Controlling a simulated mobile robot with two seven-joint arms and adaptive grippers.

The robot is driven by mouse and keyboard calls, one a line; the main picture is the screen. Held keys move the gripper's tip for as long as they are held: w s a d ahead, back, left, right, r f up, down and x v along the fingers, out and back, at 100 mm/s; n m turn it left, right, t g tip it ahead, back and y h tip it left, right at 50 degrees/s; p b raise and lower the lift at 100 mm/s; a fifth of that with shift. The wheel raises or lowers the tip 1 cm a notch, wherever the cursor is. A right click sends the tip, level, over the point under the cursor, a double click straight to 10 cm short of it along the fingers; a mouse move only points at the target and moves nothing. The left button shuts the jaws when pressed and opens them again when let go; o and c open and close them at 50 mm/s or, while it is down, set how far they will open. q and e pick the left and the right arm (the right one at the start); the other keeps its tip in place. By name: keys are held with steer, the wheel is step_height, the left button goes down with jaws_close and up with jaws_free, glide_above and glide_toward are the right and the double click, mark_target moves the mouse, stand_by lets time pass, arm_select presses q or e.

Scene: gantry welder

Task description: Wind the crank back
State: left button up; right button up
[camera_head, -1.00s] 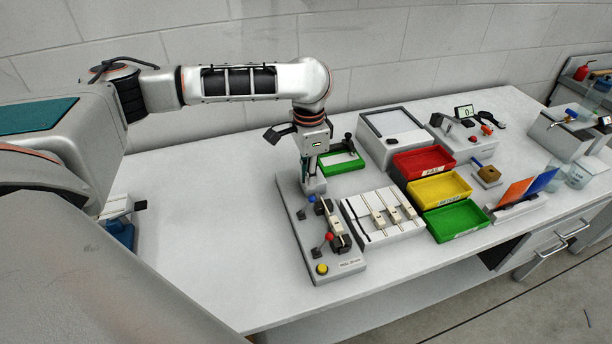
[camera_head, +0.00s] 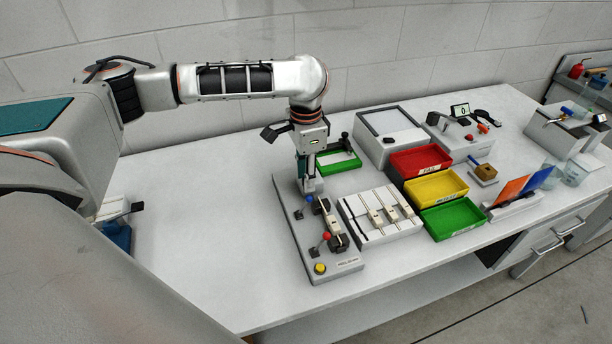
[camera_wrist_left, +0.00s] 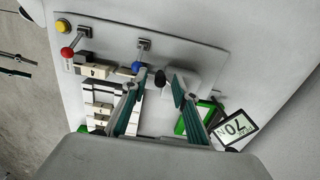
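The pale fixture plate (camera_head: 290,220) lies on the bench, with a red-knobbed lever (camera_head: 327,236), a blue-knobbed lever (camera_head: 310,199) and a yellow button (camera_head: 319,267). My left gripper (camera_head: 309,187) points down over the plate's far end. In the left wrist view its two teal-padded fingers (camera_wrist_left: 158,84) are apart. A black knob (camera_wrist_left: 160,78), possibly the crank's handle, shows between the fingertips beside a grey block (camera_wrist_left: 180,76). I cannot tell whether the fingers touch it. The gripper hides this end in the head view. My right gripper is not in view.
A white rack (camera_head: 380,236) with pale parts stands right of the plate. Red (camera_head: 420,148), yellow (camera_head: 436,178) and green (camera_head: 453,228) bins stand farther right. A green-edged tray (camera_head: 338,170) lies behind the gripper.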

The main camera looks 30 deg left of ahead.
arm_select(q)
step_height(320, 180, up, 12)
steer(key=shift+f, duration=0.2)
steer(key=shift+d, duration=0.1)
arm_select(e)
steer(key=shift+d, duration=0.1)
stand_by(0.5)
